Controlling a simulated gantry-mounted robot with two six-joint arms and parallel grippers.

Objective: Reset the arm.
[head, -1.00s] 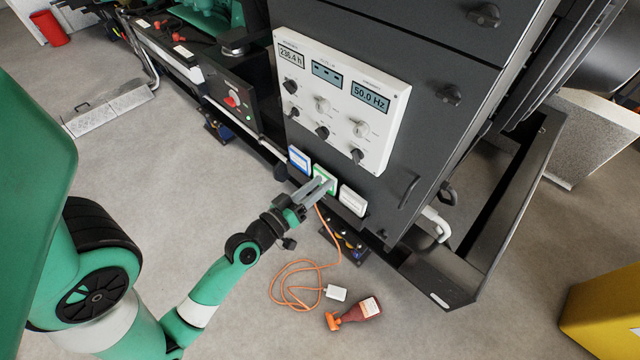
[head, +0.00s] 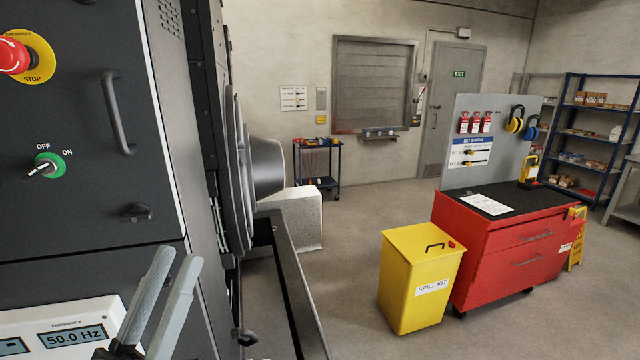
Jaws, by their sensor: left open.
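My left gripper (head: 163,297) is at the lower left of the head view, in front of the genset's control panel (head: 62,333). Its two grey fingers point up and stand apart, with nothing between them. The gripper covers part of the panel's right side; a display there reads 50.0 Hz. The rest of my left arm is out of the picture. My right gripper is not in view.
The dark genset cabinet (head: 95,215) fills the left, with a red emergency stop (head: 14,57), a green OFF/ON key switch (head: 46,166) and a handle (head: 117,112). A yellow spill kit bin (head: 405,295) and red tool cabinet (head: 490,262) stand right. Floor between is clear.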

